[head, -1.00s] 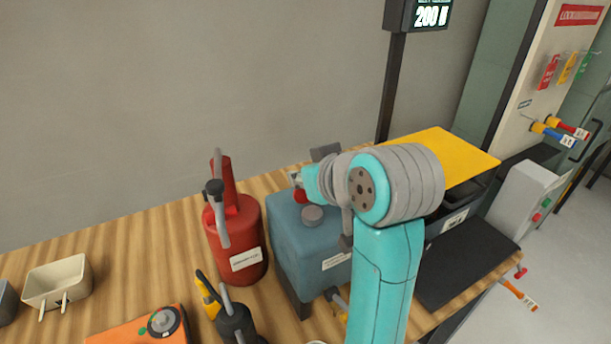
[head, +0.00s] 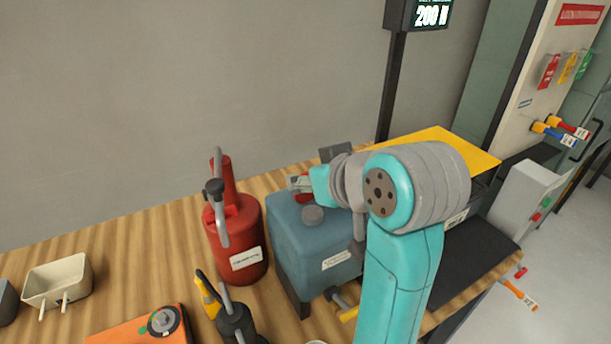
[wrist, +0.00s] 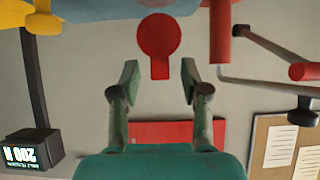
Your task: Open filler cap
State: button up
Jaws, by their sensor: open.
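A blue-grey tank (head: 315,255) with a white label stands on the wooden bench. A red part is on its top, mostly hidden by my gripper (head: 299,184) in the head view. In the wrist view this looks like a round red cap with a tab (wrist: 158,42), beside the blue tank edge (wrist: 110,8). My gripper also shows in the wrist view (wrist: 160,80), its two fingers spread and empty. The red tab lies between and just beyond the fingertips, with gaps on both sides.
A red can (head: 236,245) with a grey spout stands close left of the tank. A dark can (head: 237,325) and an orange device (head: 140,330) are in front. A yellow panel (head: 440,143) and a display post (head: 393,90) are behind to the right.

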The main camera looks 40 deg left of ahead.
jog(key=shift+v, duration=2.35)
jog(key=shift+f, duration=0.1)
